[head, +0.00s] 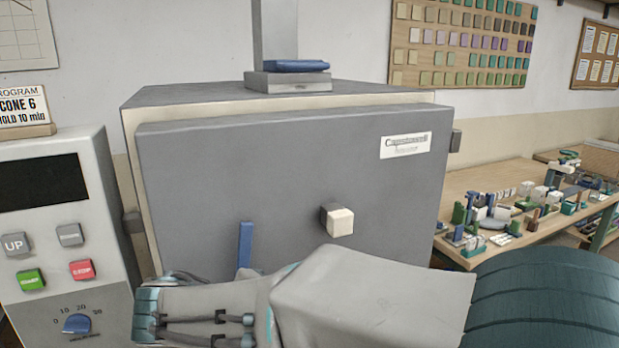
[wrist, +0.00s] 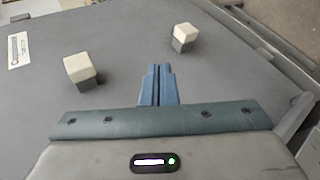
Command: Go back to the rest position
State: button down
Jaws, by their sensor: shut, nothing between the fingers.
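A grey kiln (head: 200,180) with a cream edge has its front door (head: 280,170) closed. A cream-and-grey knob (head: 338,220) stands out from the door. The wrist view shows two such knobs (wrist: 82,68) (wrist: 183,37) on the grey door; the second is not visible in the head view. My gripper (head: 245,230) has its blue fingers in front of the door, left of the knob; the wrist view shows the fingers (wrist: 158,72) together with nothing between them, apart from both knobs. I cannot tell whether the fingertips touch the door. My arm covers the lower door in the head view.
A control box (head: 55,220) with buttons and a dial stands left of the kiln. A blue piece (head: 295,66) lies at the flue base on top. A wooden workbench (head: 485,175) with many small items is at right. A tile board (head: 460,45) hangs behind.

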jog(key=s+d+f+m+g+y, duration=0.2)
jog(key=s+d+f+m+y, duration=0.1)
jog(key=d, duration=0.7)
jog(key=s+d+f+m+g+y, duration=0.3)
jog(key=s+d+f+m+y, duration=0.1)
jog(key=d, duration=0.6)
jog(key=shift+s+d+f+m+g+y, duration=0.25)
jog(key=shift+s+f+m, duration=0.45)
jog(key=shift+s+m, duration=0.8)
jog(key=shift+s+a, duration=0.1)
jog(key=shift+s, duration=0.05)
